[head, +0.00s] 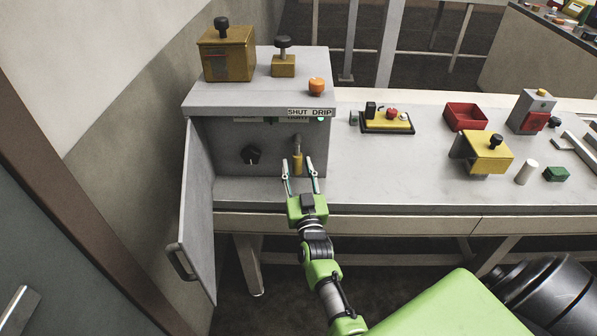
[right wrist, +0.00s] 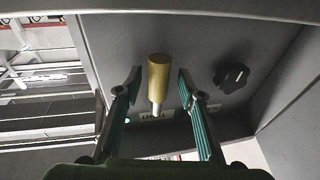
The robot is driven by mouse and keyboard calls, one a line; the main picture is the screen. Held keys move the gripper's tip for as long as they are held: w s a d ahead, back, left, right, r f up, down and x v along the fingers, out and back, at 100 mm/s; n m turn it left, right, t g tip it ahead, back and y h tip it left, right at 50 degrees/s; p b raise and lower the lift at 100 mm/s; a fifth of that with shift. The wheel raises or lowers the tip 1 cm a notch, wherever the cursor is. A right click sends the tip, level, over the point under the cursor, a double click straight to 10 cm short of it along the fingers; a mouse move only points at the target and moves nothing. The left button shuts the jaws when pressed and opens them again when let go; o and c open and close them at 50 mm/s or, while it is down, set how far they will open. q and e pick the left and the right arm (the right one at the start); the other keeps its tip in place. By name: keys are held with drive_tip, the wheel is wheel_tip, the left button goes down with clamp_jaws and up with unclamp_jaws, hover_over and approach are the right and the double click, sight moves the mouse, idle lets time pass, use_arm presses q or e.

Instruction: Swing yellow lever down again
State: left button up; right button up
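The yellow lever (head: 297,163) is on the back wall inside the open grey cabinet. Its yellow handle shows below a grey rod in the head view. My right gripper (head: 298,166) is open in front of it, with one finger on either side. In the right wrist view the lever's handle (right wrist: 157,72) shows between the two spread fingertips of the right gripper (right wrist: 158,77), with a visible gap on both sides. How far the fingertips are from it in depth is hard to tell. My left gripper is not in view.
A black knob (head: 250,154) is left of the lever, also in the right wrist view (right wrist: 231,77). The cabinet door (head: 199,210) stands open at left. A "SHUT DRIP" label (head: 310,112) is on the top edge. A red tray (head: 465,117) and a yellow box (head: 486,152) stand further right.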

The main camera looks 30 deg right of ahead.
drive_tip(key=d+n+p, duration=0.1)
drive_tip(key=n+p, duration=0.1)
drive_tip(key=s+d+r+n+y+p, duration=0.1)
drive_tip(key=n+p, duration=0.1)
drive_tip(key=n, duration=0.1)
drive_tip(key=s+d+r+n+g+p, duration=0.1)
drive_tip(key=n+p, duration=0.1)
drive_tip(key=shift+s+d+r+n, duration=0.15)
drive_tip(key=shift+d+r+n, duration=0.1)
drive_tip(key=shift+d+n, duration=0.15)
drive_tip(key=r+p+v, duration=0.1)
drive_tip(key=p+v, duration=0.5)
drive_tip(key=v, duration=0.7)
drive_tip(key=s+a+f+g+y+b, duration=0.1)
drive_tip(key=s+a+f+g, duration=0.1)
drive_tip(key=f, duration=0.7)
drive_tip(key=s+a+f+g+y+b, duration=0.1)
drive_tip(key=a+f, duration=0.3)
drive_tip(key=f, duration=0.5)
drive_tip(key=s+a+f+g+y+b, duration=0.2)
drive_tip(key=s+a+f+b, duration=0.1)
drive_tip(key=f, duration=0.6)
drive_tip(key=shift+s+g+y, duration=0.3)
drive_tip(key=shift+s+y, duration=0.1)
drive_tip(key=shift+s, duration=0.1)
